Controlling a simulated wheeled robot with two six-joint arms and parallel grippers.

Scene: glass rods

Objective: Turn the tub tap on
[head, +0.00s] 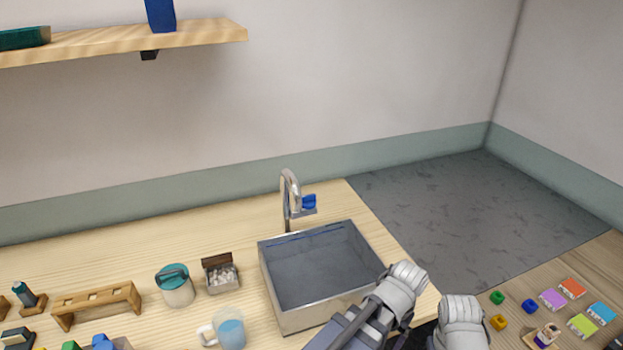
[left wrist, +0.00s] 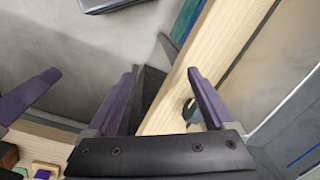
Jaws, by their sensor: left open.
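The tub (head: 270,290) is a grey, open rectangular basin on the wooden counter. The tap (head: 290,190) is a curved metal spout at its back edge, with a small blue handle (head: 309,201) on its right side. In the left wrist view my left gripper (left wrist: 163,73) is open and empty, its two purple fingers apart. In the head view my arms show low at the right, in front of the tub, well away from the tap; their fingers are hidden there. A third purple finger at the left wrist view's left edge appears to be my right gripper's; its jaw opening cannot be told.
A lidded jar (head: 177,290), an open box of white pieces (head: 222,277), a mug (head: 230,332) and a wooden rack (head: 98,302) stand left of the tub. A shelf (head: 200,35) hangs upper left. Coloured blocks lie on the right table (head: 600,265). Counter beside the tap is clear.

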